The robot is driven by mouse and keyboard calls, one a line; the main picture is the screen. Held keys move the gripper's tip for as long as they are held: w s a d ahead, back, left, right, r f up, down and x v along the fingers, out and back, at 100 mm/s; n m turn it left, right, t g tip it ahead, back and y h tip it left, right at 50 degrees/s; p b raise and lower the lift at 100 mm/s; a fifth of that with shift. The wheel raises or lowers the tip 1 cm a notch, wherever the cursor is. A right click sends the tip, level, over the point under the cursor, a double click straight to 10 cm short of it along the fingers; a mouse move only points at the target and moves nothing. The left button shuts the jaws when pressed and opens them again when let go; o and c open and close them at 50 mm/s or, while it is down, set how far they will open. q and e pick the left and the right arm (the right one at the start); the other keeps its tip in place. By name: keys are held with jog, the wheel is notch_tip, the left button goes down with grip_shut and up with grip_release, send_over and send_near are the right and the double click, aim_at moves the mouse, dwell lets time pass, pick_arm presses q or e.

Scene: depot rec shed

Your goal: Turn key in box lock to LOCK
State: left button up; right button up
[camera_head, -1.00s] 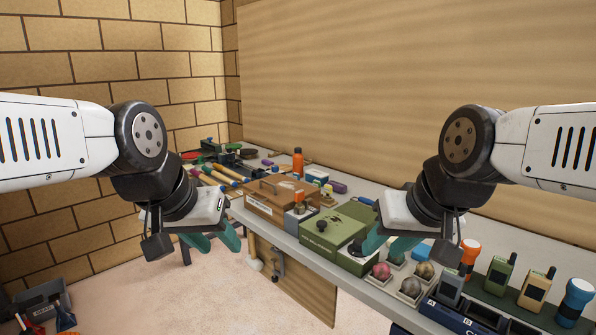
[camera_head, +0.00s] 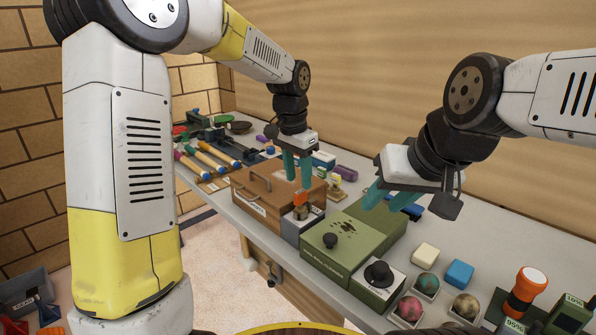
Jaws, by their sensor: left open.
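A small grey box (camera_head: 292,232) with a pale top stands on the bench, between the brown wooden case and the green box. An orange key-like piece (camera_head: 300,199) stands up from its top; its exact angle and any LOCK marking are too small to read. My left gripper (camera_head: 298,179) points down just above the orange piece, with its teal fingers apart. The fingertips seem close to its top; I cannot tell whether they touch. My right gripper (camera_head: 390,199) hangs over the green box, its teal fingers apart and empty.
The brown case (camera_head: 262,200) stands left of the grey box. The green box (camera_head: 340,262) with a black knob stands right. A smaller knobbed box (camera_head: 374,290), several balls in trays and an orange torch (camera_head: 526,290) lie further right. Coloured-handled tools lie at far left.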

aim_at(300, 192)
pick_arm(q)
jog(key=f, duration=0.7)
jog(key=shift+w+d+f, duration=0.15)
jog(key=shift+w+d, duration=0.05)
jog(key=shift+d, duration=0.1)
grip_shut()
